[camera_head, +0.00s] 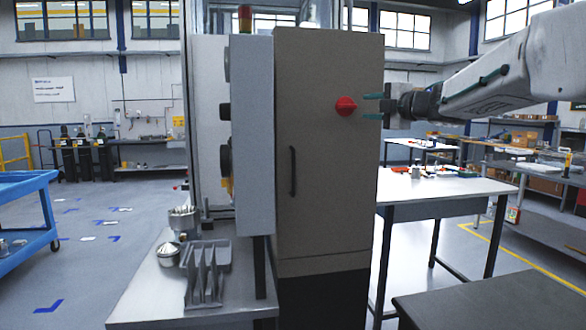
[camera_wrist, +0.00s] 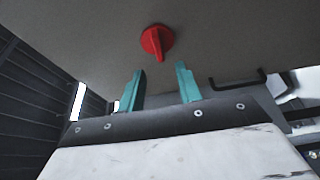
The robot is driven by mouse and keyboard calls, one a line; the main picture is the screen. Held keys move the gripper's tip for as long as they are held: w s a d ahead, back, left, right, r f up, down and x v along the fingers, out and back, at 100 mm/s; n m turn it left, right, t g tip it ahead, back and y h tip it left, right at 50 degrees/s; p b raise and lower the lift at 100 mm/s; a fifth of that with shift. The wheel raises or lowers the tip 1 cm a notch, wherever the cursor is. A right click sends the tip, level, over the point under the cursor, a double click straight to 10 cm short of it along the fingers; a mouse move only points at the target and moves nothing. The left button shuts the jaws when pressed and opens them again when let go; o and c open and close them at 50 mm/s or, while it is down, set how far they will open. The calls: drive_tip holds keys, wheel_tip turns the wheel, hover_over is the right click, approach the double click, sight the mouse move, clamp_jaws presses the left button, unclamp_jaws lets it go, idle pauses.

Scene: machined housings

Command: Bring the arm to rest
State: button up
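My gripper (camera_head: 372,106) is at the upper right in the head view, at the end of my white arm, with its two teal fingers pointing left toward the cabinet. The wrist view shows the fingers (camera_wrist: 160,86) apart, with nothing between them. A red rotary knob (camera_head: 346,106) is on the front of the grey-brown cabinet (camera_head: 325,200). In the wrist view the knob (camera_wrist: 157,42) lies just beyond the fingertips, in line with the space between them. The fingers look clear of the knob.
A dark cabinet handle (camera_head: 293,171) is below and left of the knob. A bench (camera_head: 150,300) with a grey rack (camera_head: 205,280) stands at the left. A white-topped table (camera_head: 440,187) stands behind at the right. A blue cart (camera_head: 30,185) is at the far left.

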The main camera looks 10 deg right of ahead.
drive_tip(key=s+d+f+m+h, duration=0.2)
drive_tip(key=d+f+m+h, duration=0.5)
drive_tip(key=d+m+h, duration=0.35)
drive_tip(key=s+f+m+g+h, duration=0.2)
drive_tip(key=s+f+m+g, duration=0.45)
drive_tip(key=s+f, duration=0.2)
drive_tip(key=s+a+f+m+g+y, duration=0.2)
drive_tip(key=s+a+f, duration=0.3)
drive_tip(key=s, duration=0.7)
drive_tip(key=s+a+f+m+g+y, duration=0.1)
drive_tip(key=s+a+f+g, duration=0.3)
drive_tip(key=s, duration=0.8)
drive_tip(key=s+a+f+m+g+y, duration=0.2)
drive_tip(key=s+a+f+g+y, duration=0.1)
drive_tip(key=s+a+f, duration=0.4)
drive_tip(key=s+a, duration=0.3)
drive_tip(key=s, duration=0.2)
drive_tip(key=shift+a+f+m, duration=0.25)
drive_tip(key=shift+a+m, duration=0.05)
drive_tip(key=shift+s, duration=0.1)
drive_tip(key=shift+c, duration=0.2)
